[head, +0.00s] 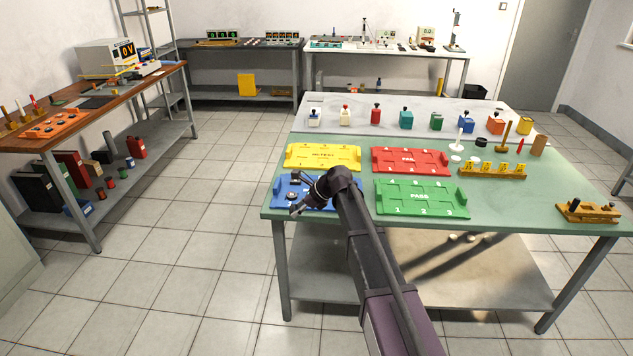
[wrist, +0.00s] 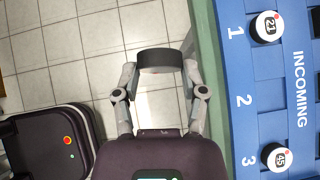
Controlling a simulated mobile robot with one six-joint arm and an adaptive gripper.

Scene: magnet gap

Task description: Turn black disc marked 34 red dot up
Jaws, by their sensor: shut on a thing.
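My gripper (wrist: 160,75) is shut on a black disc (wrist: 160,60), held between its two fingertips. The disc shows mostly its dark rim; no number or red dot can be seen on it. In the head view my gripper (head: 297,208) is over the front left of the blue tray (head: 282,187), partly hiding it. In the wrist view the blue tray (wrist: 245,125) is marked INCOMING. Place 2 looks empty.
A green tray (head: 420,210) stands right of the blue one, with a yellow tray (head: 322,145) and a red tray (head: 410,150) behind. A wooden rack (head: 490,176) stands further right.

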